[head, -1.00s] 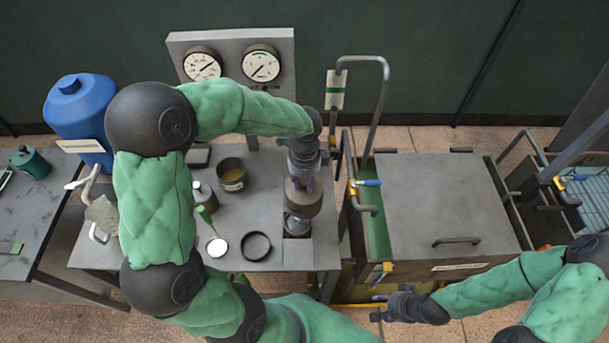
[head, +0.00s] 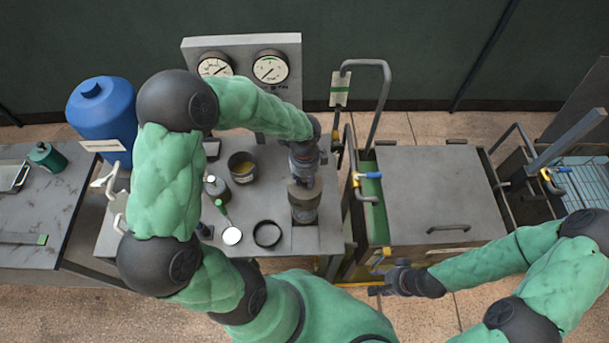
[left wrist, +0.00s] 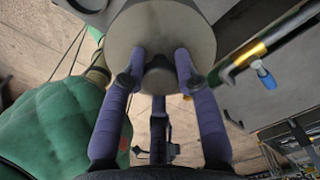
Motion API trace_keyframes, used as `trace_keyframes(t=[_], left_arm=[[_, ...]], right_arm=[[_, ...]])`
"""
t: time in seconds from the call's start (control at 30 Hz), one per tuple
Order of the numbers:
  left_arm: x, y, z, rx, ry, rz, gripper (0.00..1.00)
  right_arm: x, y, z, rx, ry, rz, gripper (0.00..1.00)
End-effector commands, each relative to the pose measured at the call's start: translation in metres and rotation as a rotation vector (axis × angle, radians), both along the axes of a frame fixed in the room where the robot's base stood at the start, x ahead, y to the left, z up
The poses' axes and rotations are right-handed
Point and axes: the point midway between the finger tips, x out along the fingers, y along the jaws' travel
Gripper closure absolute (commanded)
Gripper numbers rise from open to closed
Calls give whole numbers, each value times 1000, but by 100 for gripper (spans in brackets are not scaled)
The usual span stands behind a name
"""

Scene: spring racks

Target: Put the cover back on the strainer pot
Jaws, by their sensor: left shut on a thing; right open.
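My left gripper (head: 303,163) reaches over the right side of the grey bench and points down. It is shut on the knob of the round grey cover (head: 304,196). In the left wrist view the fingers (left wrist: 158,80) close around the dark knob, and the disc of the cover (left wrist: 160,30) lies beyond them. The strainer pot (head: 304,215) shows just below the cover; whether the cover touches its rim, I cannot tell. My right gripper (head: 384,284) is open and empty, low in front of the tank.
On the bench stand a dark pot with yellowish contents (head: 242,167), a black ring (head: 267,234), a white round dish (head: 232,236) and a small bottle (head: 216,188). Pipes with a blue-handled valve (head: 369,175) and a lidded tank (head: 440,190) stand close to the right.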

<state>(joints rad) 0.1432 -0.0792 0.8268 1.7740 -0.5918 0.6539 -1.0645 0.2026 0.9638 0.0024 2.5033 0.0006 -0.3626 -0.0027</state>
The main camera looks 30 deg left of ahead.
Motion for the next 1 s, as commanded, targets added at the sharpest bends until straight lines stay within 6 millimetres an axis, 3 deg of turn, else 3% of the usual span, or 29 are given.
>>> trace_keyframes(t=[0.37,1.0], left_arm=[[0,0,-5,0,0,0,100],[0,0,-53,0,0,0,100]], right_arm=[[0,0,-4,0,0,0,50],[0,0,-43,0,0,0,50]])
